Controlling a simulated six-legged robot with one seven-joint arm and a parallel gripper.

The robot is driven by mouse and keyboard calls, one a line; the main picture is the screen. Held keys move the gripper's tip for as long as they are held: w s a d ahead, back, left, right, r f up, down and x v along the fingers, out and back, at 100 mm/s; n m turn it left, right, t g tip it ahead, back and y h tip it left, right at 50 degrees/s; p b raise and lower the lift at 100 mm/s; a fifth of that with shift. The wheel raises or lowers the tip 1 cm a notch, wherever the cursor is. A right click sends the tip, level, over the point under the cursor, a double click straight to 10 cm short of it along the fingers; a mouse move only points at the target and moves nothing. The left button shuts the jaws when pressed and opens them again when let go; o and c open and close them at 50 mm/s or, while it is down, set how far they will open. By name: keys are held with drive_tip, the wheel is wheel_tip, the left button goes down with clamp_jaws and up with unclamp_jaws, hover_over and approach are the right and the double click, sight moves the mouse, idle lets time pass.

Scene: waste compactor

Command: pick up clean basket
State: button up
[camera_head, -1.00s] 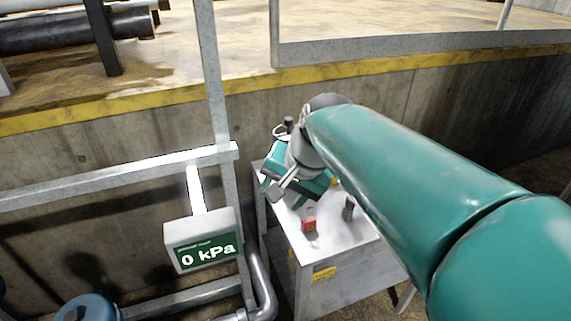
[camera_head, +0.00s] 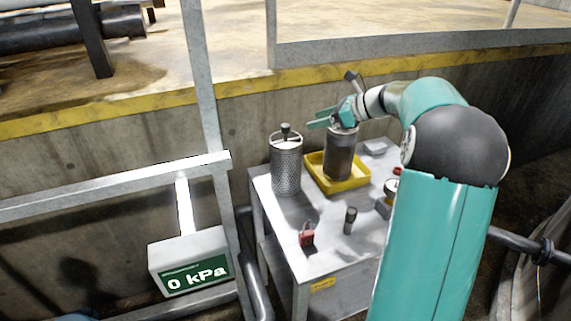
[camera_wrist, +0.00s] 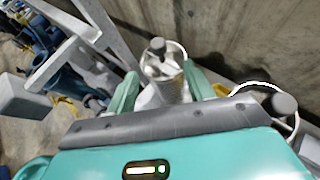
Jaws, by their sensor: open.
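The clean basket (camera_head: 286,168) is a bright perforated metal cylinder with a dark top knob, upright at the back left of the metal table. My gripper (camera_head: 318,119) is open and empty, to the right of this basket and higher than its body, with the fingers pointing left. In the wrist view the basket (camera_wrist: 164,80) shows ahead between the two teal fingers, apart from them. A darker, brownish basket (camera_head: 339,160) stands in a yellow tray (camera_head: 347,184) below my gripper; its top is partly hidden. Its dark knob (camera_wrist: 284,104) appears at the right of the wrist view.
The metal table (camera_head: 325,258) also holds a red padlock (camera_head: 306,235), a small dark cylinder (camera_head: 349,220) and items partly behind my arm. A concrete wall (camera_head: 240,125) rises behind. A railing (camera_head: 110,186) with a pressure display (camera_head: 192,262) stands left of the table.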

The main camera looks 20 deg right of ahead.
sight(286, 125)
drive_tip(key=x, duration=1.2)
drive_tip(key=shift+a, duration=0.1)
drive_tip(key=shift+r, duration=0.1)
clamp_jaws()
